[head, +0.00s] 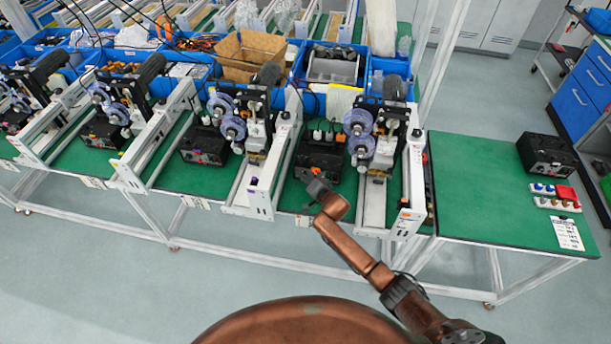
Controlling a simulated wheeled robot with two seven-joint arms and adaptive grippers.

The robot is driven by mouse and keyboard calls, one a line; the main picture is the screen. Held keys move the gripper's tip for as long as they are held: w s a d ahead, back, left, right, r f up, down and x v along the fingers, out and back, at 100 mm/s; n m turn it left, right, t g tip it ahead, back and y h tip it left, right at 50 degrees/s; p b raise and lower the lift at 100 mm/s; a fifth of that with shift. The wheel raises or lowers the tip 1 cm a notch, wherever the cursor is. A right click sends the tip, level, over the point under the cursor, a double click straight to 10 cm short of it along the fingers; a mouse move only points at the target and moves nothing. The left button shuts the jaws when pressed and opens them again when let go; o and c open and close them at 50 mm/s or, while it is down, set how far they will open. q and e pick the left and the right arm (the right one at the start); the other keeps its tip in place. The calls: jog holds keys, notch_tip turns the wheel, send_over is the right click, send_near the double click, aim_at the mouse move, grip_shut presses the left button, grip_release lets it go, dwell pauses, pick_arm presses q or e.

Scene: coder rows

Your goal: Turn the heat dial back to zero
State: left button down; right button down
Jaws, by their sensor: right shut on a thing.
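A black control box (321,157) stands on the green bench between two coder machines, in the middle of the head view. My right gripper (304,174) is at the lower left of its front face, shut on a small knob there, which I take to be the heat dial. The fingers hide the dial, so its pointer and scale cannot be read. My copper-coloured right arm reaches up to it from the lower right. My left gripper is not in view.
Coder machines with purple reels stand on either side, one at the right (375,140) and one at the left (250,125). More boxes, such as another black one (204,145), stand along the row. Blue bins (334,66) are behind. The right bench end (480,190) is mostly clear.

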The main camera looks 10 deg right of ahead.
dwell(0.5)
jog(key=c, duration=2)
grip_release()
jog(key=shift+s, duration=0.1)
jog(key=v, duration=1.1)
jog(key=shift+s+r, duration=0.25)
jog(key=shift+r, duration=0.15)
